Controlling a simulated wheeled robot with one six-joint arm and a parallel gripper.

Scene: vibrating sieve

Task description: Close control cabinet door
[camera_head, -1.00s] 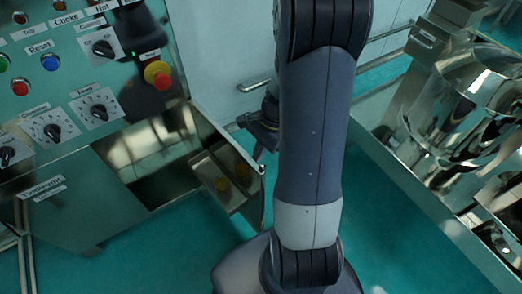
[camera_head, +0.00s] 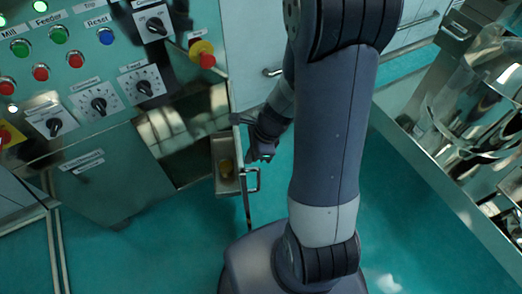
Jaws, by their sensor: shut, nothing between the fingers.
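The control cabinet (camera_head: 100,185) stands at the left, with a sloped panel of buttons and knobs above. Its door (camera_head: 241,165) is at the cabinet's right side, seen nearly edge-on and standing open, with a pull handle (camera_head: 251,181) on its right face. My gripper (camera_head: 262,154) is shut and empty, just right of the door's upper part and above the handle. It is small and dark here, so I cannot tell whether it touches the door.
A red and yellow stop button (camera_head: 203,54) sticks out above. A shiny metal machine (camera_head: 480,110) stands at the right. Green floor (camera_head: 165,245) is clear in front of the cabinet.

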